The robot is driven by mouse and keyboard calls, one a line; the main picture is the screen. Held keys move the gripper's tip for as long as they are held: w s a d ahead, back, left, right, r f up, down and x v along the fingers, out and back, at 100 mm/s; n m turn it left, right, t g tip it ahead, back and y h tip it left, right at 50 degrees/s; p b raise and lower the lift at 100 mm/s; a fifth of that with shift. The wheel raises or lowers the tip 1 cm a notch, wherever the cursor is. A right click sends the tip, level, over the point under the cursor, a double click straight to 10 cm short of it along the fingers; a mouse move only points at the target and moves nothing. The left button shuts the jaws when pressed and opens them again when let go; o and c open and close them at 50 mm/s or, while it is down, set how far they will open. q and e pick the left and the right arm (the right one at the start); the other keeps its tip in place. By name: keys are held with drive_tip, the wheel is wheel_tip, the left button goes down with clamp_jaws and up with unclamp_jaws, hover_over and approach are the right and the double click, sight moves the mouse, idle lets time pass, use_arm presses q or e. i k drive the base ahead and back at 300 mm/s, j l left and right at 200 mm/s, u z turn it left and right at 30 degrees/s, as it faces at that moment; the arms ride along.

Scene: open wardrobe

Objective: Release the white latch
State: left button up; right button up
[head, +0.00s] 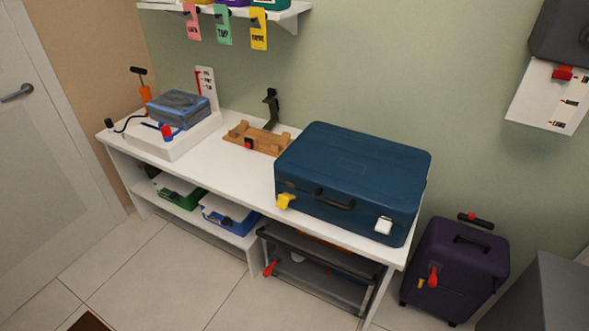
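The white latch (383,226) is a small white block on the front face of a blue suitcase (352,165), near its right end. The suitcase lies flat and closed on the right part of a white bench (240,190). A yellow latch (286,201) sits on the same face near the left end, with a dark handle (334,199) between the two latches. Whether the white latch is fastened cannot be made out at this size. Neither of my grippers is in view.
A wooden stand (256,139) and a white box with a grey-blue block (178,108) share the bench. A purple suitcase (455,268) stands on the floor at right. A dark rack (318,270) is under the bench.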

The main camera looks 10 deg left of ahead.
sight(384, 226)
drive_tip(key=k+l+u, duration=0.1)
drive_tip(key=l, duration=0.35)
drive_tip(key=k+l+u, duration=0.1)
drive_tip(key=l, duration=0.35)
drive_tip(key=k+l+u, duration=0.15)
drive_tip(key=l, duration=0.3)
